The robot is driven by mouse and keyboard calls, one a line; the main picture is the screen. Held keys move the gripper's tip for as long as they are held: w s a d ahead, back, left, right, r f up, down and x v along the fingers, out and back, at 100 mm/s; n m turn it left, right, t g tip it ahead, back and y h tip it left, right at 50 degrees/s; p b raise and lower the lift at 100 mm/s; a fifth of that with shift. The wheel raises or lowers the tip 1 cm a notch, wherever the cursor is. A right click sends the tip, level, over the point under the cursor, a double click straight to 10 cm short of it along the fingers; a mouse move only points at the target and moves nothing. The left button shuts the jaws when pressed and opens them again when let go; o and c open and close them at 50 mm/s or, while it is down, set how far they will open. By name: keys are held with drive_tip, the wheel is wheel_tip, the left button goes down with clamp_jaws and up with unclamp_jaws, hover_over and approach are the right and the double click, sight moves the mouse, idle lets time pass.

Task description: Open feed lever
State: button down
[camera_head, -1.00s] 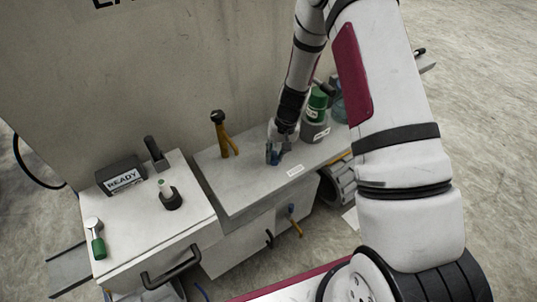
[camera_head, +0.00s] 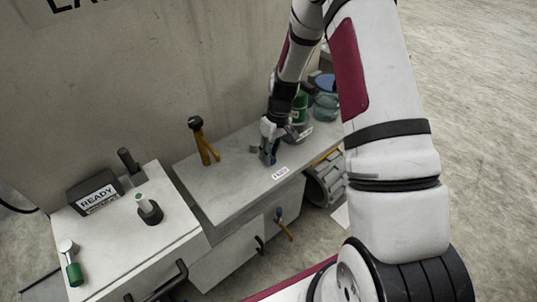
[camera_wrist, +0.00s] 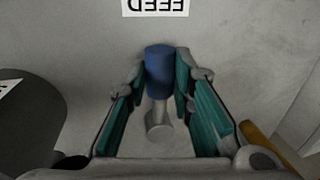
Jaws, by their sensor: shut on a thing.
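The feed lever (camera_wrist: 159,75) has a blue cylindrical grip on a grey stem that runs down to a round grey base. It stands on the grey bench top behind a label reading FEED (camera_head: 280,173); the label shows upside down in the wrist view (camera_wrist: 156,5). My gripper (camera_wrist: 160,80) is shut around the blue grip, one teal-padded finger on each side. In the head view my gripper (camera_head: 268,155) is low over the bench, and its fingers and wrist hide most of the lever.
A green-topped grey container (camera_head: 299,112) stands just right of my gripper, with a blue-lidded jar (camera_head: 326,105) beyond. A yellow stand with a black top (camera_head: 204,142) is to the left. A READY sign (camera_head: 97,194) sits on the left cabinet. Open bench lies between stand and gripper.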

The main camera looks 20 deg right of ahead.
drive_tip(key=shift+d, duration=0.1)
drive_tip(key=c, duration=1.4)
unclamp_jaws()
wheel_tip(320, 180, up, 12)
drive_tip(key=d, duration=0.2)
drive_tip(key=shift+w+d, duration=0.15)
drive_tip(key=shift+w, duration=0.2)
